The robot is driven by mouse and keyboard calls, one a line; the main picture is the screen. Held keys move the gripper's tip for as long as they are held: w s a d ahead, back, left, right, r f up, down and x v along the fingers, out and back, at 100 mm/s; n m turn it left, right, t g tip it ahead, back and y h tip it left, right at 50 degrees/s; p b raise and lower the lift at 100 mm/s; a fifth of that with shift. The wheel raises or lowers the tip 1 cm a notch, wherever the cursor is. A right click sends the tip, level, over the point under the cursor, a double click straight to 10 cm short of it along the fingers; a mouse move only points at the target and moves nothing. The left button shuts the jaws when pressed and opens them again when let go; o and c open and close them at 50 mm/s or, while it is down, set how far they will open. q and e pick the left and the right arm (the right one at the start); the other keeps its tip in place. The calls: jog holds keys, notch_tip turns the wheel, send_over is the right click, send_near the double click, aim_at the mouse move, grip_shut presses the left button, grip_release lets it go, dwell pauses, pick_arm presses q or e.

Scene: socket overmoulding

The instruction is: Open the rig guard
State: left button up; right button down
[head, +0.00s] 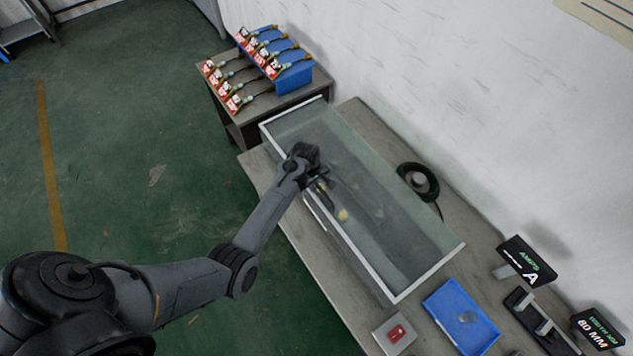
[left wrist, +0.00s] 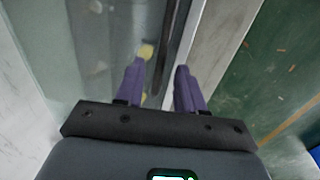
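The rig guard (head: 405,291) is a long clear box with a pale frame on the workbench, and it looks shut. Its pale edge also shows in the left wrist view (left wrist: 192,45). My left gripper (head: 322,176) is over the guard's front edge, on the floor side. In the left wrist view my left gripper (left wrist: 160,66) has its two purple fingers apart, with a dark bar (left wrist: 178,48) running between them along the guard's edge. Whether the fingers touch the bar cannot be told. A small yellow part (head: 343,215) shows through the clear panel. My right gripper is not in view.
A red button box (head: 394,334) and a blue tray (head: 455,317) stand at the guard's near end. A black ring (head: 418,180) lies behind the guard. Displays (head: 527,262) stand at right. A side table holds several corded parts on a blue rack (head: 293,78).

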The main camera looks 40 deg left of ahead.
pick_arm(q)
jog(key=shift+f, duration=0.25)
grip_shut()
jog(key=shift+w+r, duration=0.15)
